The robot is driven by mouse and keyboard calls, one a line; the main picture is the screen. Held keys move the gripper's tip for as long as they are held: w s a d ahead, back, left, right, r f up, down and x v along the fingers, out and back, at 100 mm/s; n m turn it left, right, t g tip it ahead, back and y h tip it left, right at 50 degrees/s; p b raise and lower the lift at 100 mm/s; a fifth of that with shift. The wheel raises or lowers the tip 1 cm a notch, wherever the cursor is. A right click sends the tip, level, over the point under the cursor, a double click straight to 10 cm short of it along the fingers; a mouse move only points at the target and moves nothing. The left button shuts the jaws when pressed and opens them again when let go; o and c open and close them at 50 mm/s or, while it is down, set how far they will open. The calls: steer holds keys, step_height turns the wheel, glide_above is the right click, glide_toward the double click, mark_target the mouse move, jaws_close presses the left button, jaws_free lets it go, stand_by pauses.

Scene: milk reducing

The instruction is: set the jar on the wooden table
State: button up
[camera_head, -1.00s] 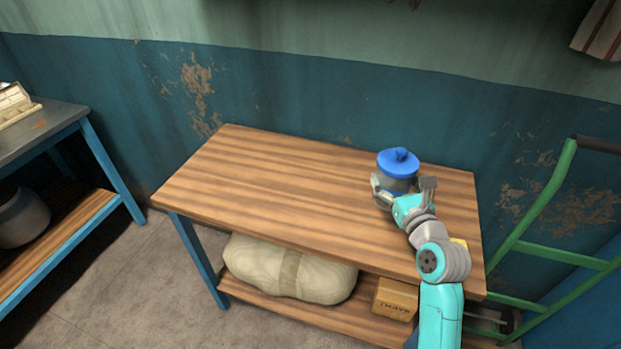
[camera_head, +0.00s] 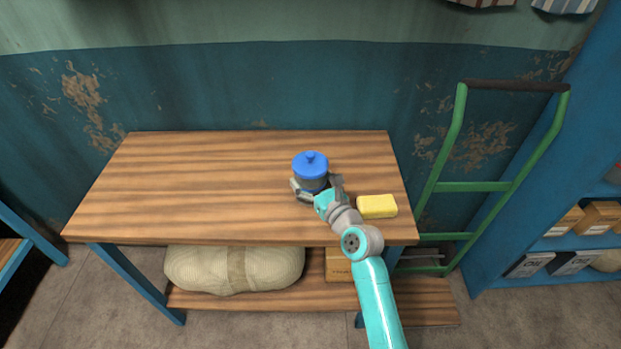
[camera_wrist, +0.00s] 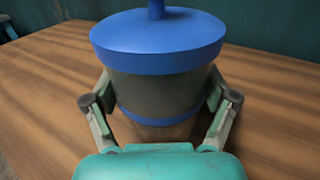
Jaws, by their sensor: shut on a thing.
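The jar (camera_head: 311,172) has a blue knobbed lid, a grey body and a blue band near its base. It is upright over the right half of the wooden table (camera_head: 200,185). My gripper (camera_head: 316,192) is shut on it from the front. In the wrist view the jar (camera_wrist: 155,90) fills the middle, with a finger of my gripper (camera_wrist: 160,110) on each side of its body. The jar's base is partly hidden behind my gripper, and I cannot tell whether it touches the table top.
A yellow sponge-like block (camera_head: 377,206) lies on the table right of my gripper. A sack (camera_head: 235,268) and a box (camera_head: 338,265) are on the lower shelf. A green hand truck (camera_head: 475,187) stands at the right. The table's left half is clear.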

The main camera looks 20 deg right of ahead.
steer(key=shift+f, duration=0.25)
steer(key=o, duration=1.6)
steer(key=shift+o, duration=0.2)
steer(key=shift+r, duration=0.15)
steer(key=v, duration=1.2)
steer(key=shift+s, duration=0.1)
